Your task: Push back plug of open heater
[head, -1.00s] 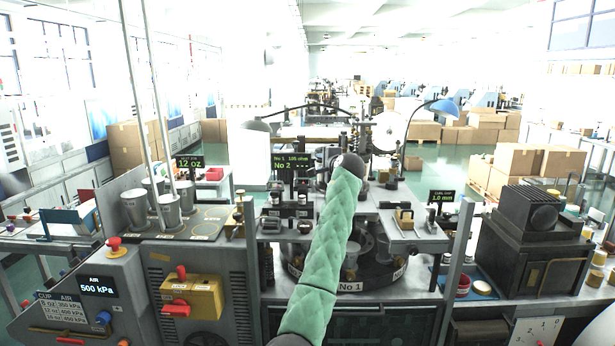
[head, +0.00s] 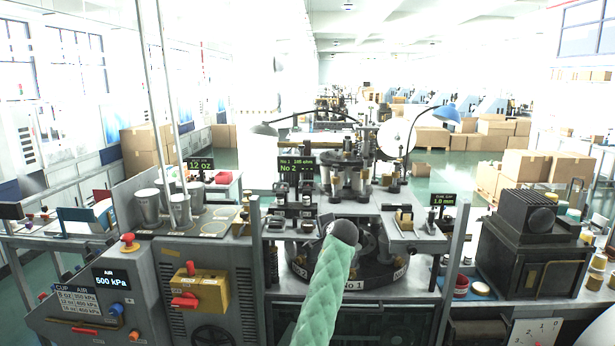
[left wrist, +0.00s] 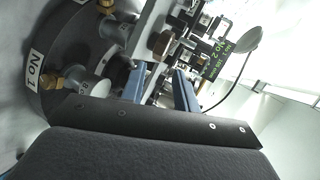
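The forming machine's dark turntable (head: 352,293) carries a No 1 label in front and a No 2 label to its left. A display (head: 297,165) lists No 1 with an ohm value and No 2 with dashes. In the left wrist view, grey cylinders with brass plug-like ends (left wrist: 76,78) sit by the No 1 label (left wrist: 35,82). I cannot tell which plug is loose. My left gripper (left wrist: 160,82) shows two blue fingers apart, with nothing seen between them. In the head view, my green arm's dark joint covers the front of the turntable and hides the gripper.
A grey post (head: 256,245) stands left of the turntable and another (head: 455,250) to its right. Cups (head: 180,209) stand on the left machine. A lamp arm curves above the station. A black block-shaped machine (head: 530,245) stands at the right.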

